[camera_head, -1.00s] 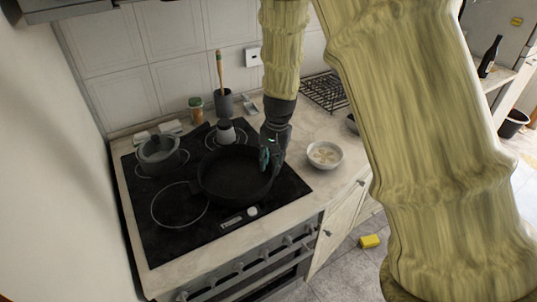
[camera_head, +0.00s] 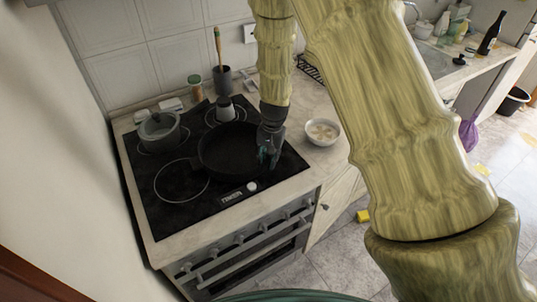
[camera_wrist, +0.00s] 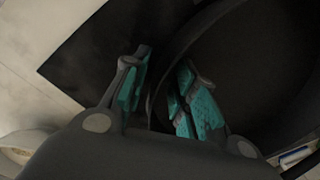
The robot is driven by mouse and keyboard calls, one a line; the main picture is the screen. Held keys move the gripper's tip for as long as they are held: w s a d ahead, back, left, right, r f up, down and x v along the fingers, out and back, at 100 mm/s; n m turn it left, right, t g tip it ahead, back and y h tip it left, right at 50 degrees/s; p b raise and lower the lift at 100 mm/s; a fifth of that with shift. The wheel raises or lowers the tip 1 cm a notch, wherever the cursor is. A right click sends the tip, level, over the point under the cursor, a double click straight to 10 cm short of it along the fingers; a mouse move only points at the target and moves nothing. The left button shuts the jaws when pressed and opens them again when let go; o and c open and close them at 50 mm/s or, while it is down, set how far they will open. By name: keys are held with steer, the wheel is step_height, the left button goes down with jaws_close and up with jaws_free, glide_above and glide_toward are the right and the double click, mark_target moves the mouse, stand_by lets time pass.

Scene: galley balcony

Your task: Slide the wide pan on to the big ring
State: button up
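The wide pan (camera_head: 228,151) is black and stands on the right part of the black hob. The big ring (camera_head: 168,194) is a thin pale circle on the hob, left of and nearer the front than the pan, and is bare. My gripper (camera_head: 267,158) is at the pan's right side. In the wrist view my gripper (camera_wrist: 163,100) has its two teal-padded fingers apart. The pan's rim (camera_wrist: 172,65) runs between them, with one finger inside the pan (camera_wrist: 255,70) and one outside. I cannot tell whether either finger touches the wall.
A grey pot (camera_head: 160,131) stands at the hob's back left and a small moka-like pot (camera_head: 225,111) at the back. A white bowl (camera_head: 322,132) is on the counter to the right. A small panel with a white knob (camera_head: 252,186) lies near the hob's front edge.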

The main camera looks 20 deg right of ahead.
steer(key=shift+s, duration=0.1)
jaws_close()
steer(key=shift+r, duration=0.15)
steer(key=shift+s+a+p, duration=0.35)
steer(key=shift+a+p, duration=0.1)
steer(key=shift+a, duration=1.5)
steer(key=shift+s+a+p, duration=0.35)
steer(key=shift+a+p, duration=0.05)
steer(key=shift+a, duration=1.6)
steer(key=shift+s+a+p, duration=0.35)
steer(key=shift+a+p, duration=0.1)
steer(key=shift+a, duration=1.6)
